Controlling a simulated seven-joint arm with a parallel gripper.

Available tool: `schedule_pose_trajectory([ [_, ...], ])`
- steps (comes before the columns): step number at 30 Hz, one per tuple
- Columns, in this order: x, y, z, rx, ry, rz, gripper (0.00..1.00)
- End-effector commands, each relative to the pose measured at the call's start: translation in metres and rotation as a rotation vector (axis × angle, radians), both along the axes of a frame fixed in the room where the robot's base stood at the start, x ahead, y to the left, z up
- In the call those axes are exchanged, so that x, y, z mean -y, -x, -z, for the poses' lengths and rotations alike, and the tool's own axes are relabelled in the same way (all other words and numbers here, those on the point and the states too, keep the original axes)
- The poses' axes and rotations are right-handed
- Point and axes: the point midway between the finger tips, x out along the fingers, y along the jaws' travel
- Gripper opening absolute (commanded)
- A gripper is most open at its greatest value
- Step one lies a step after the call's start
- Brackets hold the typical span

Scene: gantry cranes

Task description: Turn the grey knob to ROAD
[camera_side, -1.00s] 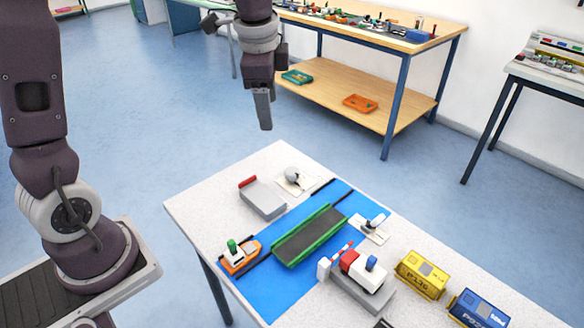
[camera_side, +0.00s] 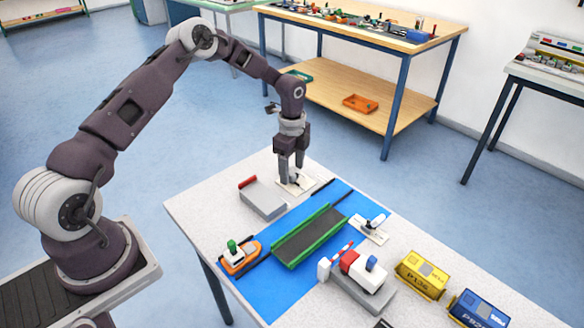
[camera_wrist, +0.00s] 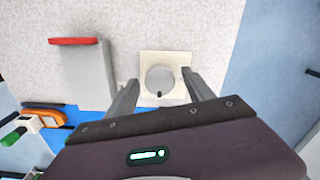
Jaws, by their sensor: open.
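The grey knob sits on a pale square plate (camera_side: 303,187) near the back corner of the table. In the wrist view the round knob (camera_wrist: 160,79) shows a small dark mark at its lower edge. My gripper (camera_side: 291,177) points down over the knob in the side view and partly hides it. In the wrist view my gripper's two fingers (camera_wrist: 158,86) are open, one on each side of the knob. A gap shows between each finger and the knob in that view. I cannot read any ROAD label on the plate.
A grey block with a red bar (camera_side: 263,199) stands left of the knob. A green-sided dark bridge deck (camera_side: 309,236) crosses the blue strip, with an orange boat (camera_side: 240,257) beside it. A second white plate with a lever (camera_side: 370,228) and a yellow container (camera_side: 423,275) lie to the right.

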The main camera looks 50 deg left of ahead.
Motion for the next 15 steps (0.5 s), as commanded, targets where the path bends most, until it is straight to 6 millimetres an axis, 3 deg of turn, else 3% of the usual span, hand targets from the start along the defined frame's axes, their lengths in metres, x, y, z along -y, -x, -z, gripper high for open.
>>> schedule_pose_trajectory([
  [4,0.0001,-0.0001,-0.0003,0.0,0.0,0.0,0.61],
  [5,0.0001,0.0,-0.0003,0.0,0.0,0.0,0.57],
  [13,0.0001,0.0,-0.0006,0.0,0.0,0.0,0.04],
  [15,0.0002,-0.0001,-0.0006,0.0,0.0,0.0,0.0],
])
